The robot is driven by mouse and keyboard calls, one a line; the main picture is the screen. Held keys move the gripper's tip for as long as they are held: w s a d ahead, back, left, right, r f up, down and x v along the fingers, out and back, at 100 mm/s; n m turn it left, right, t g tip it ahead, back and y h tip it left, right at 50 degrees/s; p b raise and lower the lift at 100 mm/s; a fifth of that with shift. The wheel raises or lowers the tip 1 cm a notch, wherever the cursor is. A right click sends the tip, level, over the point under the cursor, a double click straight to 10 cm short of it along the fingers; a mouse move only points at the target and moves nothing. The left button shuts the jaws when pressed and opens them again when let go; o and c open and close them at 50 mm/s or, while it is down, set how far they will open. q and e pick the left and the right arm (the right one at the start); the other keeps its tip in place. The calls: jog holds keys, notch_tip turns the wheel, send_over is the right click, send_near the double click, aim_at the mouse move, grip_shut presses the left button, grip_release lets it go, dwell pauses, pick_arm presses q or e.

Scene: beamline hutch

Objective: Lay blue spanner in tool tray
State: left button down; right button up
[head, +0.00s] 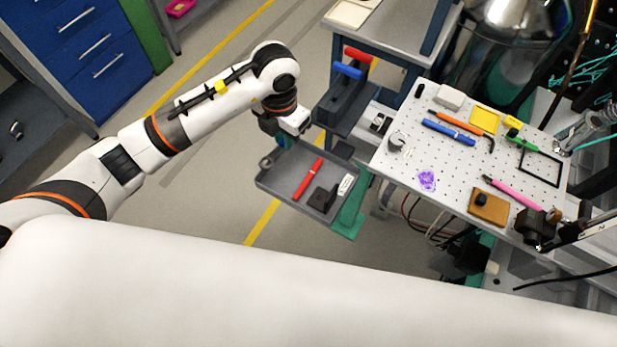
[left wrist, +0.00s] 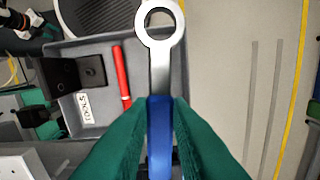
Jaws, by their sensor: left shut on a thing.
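The blue spanner (left wrist: 159,130) has a blue handle and a silver ring end. My left gripper (left wrist: 158,108) is shut on the handle, with green fingers on either side. In the head view my left gripper (head: 281,143) is at the back left corner of the grey tool tray (head: 272,187), and the spanner's ring (head: 266,162) shows by the tray's left edge. In the left wrist view the spanner overlaps the right part of the tray (left wrist: 88,46); its height above the tray cannot be told.
The tray holds a red tool (head: 308,179), a black block (head: 321,199) and a white "TOOLS" label (left wrist: 87,106). Right of it stands a perforated board (head: 400,165) with several tools, including another blue one (head: 448,132). A dark rack (head: 345,105) with red and blue handles stands behind.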

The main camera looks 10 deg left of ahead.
pick_arm(q)
jog(key=shift+f+n, duration=0.2)
jog(key=shift+n, duration=0.2)
send_over(288, 168)
notch_tip(288, 168, down, 5)
jog(key=shift+s+f+p, duration=0.1)
jog(key=shift+f+p, duration=0.1)
jog(key=shift+p, duration=0.2)
jog(key=shift+f, duration=2.3)
jog(key=shift+f, duration=0.15)
jog(key=c, duration=1.3)
grip_release()
jog(key=shift+c, duration=0.2)
